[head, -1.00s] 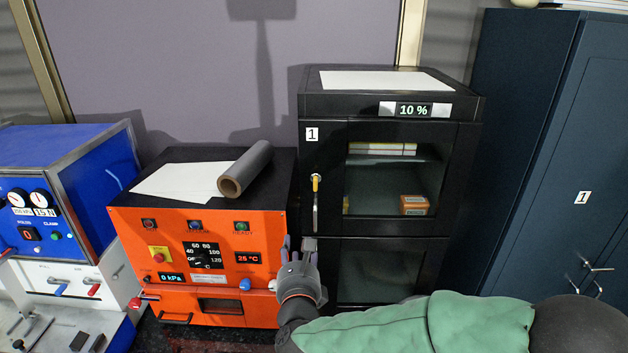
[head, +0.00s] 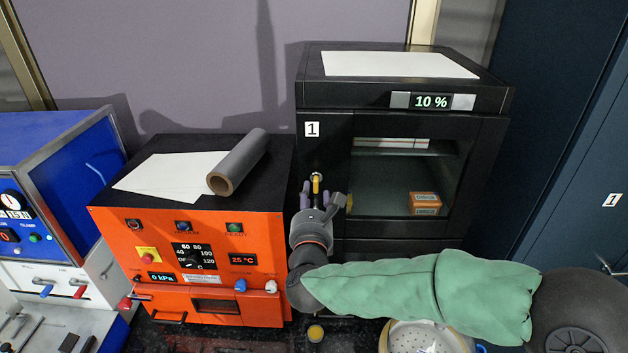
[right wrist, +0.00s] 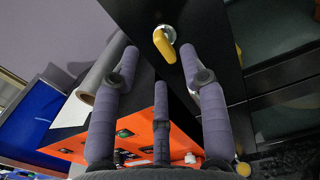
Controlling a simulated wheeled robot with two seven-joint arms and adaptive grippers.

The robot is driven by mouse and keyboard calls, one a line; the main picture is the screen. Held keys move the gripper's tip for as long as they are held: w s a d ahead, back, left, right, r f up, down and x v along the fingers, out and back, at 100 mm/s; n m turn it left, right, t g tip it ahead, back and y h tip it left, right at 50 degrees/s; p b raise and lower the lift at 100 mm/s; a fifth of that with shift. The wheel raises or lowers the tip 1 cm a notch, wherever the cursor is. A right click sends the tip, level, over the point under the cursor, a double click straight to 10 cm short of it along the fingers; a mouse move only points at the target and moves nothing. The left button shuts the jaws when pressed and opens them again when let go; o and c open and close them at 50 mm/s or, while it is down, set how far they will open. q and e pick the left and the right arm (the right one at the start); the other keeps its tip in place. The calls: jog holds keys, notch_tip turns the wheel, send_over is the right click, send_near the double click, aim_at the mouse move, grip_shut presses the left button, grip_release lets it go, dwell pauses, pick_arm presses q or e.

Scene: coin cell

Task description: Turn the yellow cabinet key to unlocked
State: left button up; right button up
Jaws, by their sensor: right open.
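The yellow key (head: 316,183) sits in a lock near the left edge of the black cabinet's (head: 325,225) upper door. In the right wrist view, the yellow key (right wrist: 164,45) projects from a round silver lock (right wrist: 168,32). My right gripper (head: 317,194) is just in front of the key, open and empty. Its purple fingers, in the right wrist view (right wrist: 159,58), are spread on either side of the key; I cannot tell whether any touches it. The fingers partly hide the key and the handle area in the head view. My left gripper is not in view.
An orange oven (head: 190,240) stands left of the cabinet, with a grey roll (head: 240,160) on top. A blue machine (head: 60,170) is farther left. A dark blue locker (head: 560,150) stands right. A perforated bowl (head: 425,338) is below my right arm.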

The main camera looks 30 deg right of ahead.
aim_at(316, 185)
jog(key=shift+p+x, duration=0.65)
jog(key=shift+x, duration=2.45)
grip_shut()
